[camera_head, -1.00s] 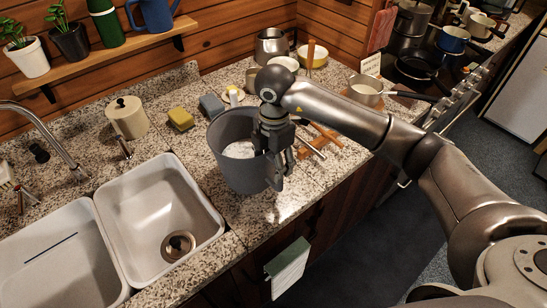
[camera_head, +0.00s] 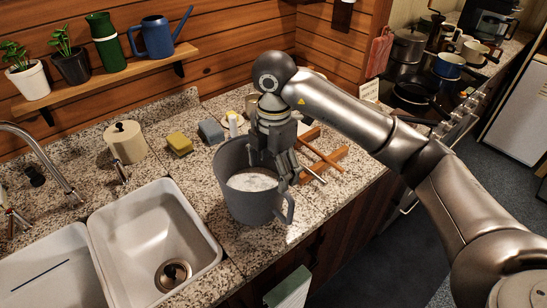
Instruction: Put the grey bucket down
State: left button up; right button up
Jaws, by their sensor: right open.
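The grey bucket (camera_head: 237,198) stands upright on the granite counter (camera_head: 205,181), just right of the sink. White contents show inside it, and its side handle faces the front right. My right gripper (camera_head: 289,178) is open, pointing down over the bucket's right rim, above the handle. I cannot tell whether a fingertip touches the rim. My left gripper is out of view.
A double sink (camera_head: 150,235) lies to the left with a tap (camera_head: 45,160). Yellow (camera_head: 179,144) and grey (camera_head: 211,131) sponges sit behind the bucket. A wooden rack (camera_head: 325,160) is close on its right. A towel (camera_head: 290,290) hangs at the counter front.

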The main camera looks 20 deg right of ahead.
jog(key=shift+r, duration=2.65)
